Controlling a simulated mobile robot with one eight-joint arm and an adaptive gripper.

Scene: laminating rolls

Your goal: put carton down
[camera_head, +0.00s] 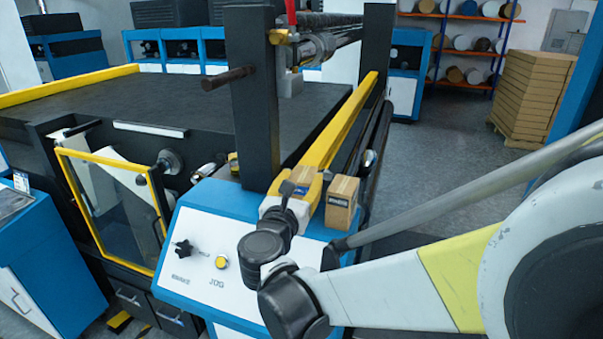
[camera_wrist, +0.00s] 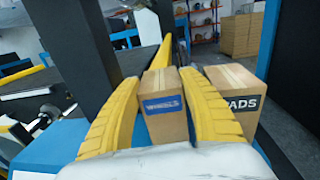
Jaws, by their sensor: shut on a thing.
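A small brown carton with a blue label reading WHEELS (camera_wrist: 165,107) is between the two yellow fingers of my gripper (camera_wrist: 161,112) in the wrist view. The fingers are shut on its sides and it looks upright. In the head view my gripper (camera_head: 297,187) is over the blue and white machine console (camera_head: 190,231), and the held carton (camera_head: 303,176) is partly hidden by it. I cannot tell whether the carton's underside touches the console. A second brown carton marked PADS (camera_wrist: 236,87) stands close on the right; it also shows in the head view (camera_head: 341,202).
A yellow rail (camera_head: 340,122) runs back behind the held carton. A dark upright post (camera_head: 254,100) stands to its left. The console front carries a black star knob (camera_head: 184,248) and a yellow button (camera_head: 221,262). A yellow-framed clear guard (camera_head: 115,205) is farther left.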

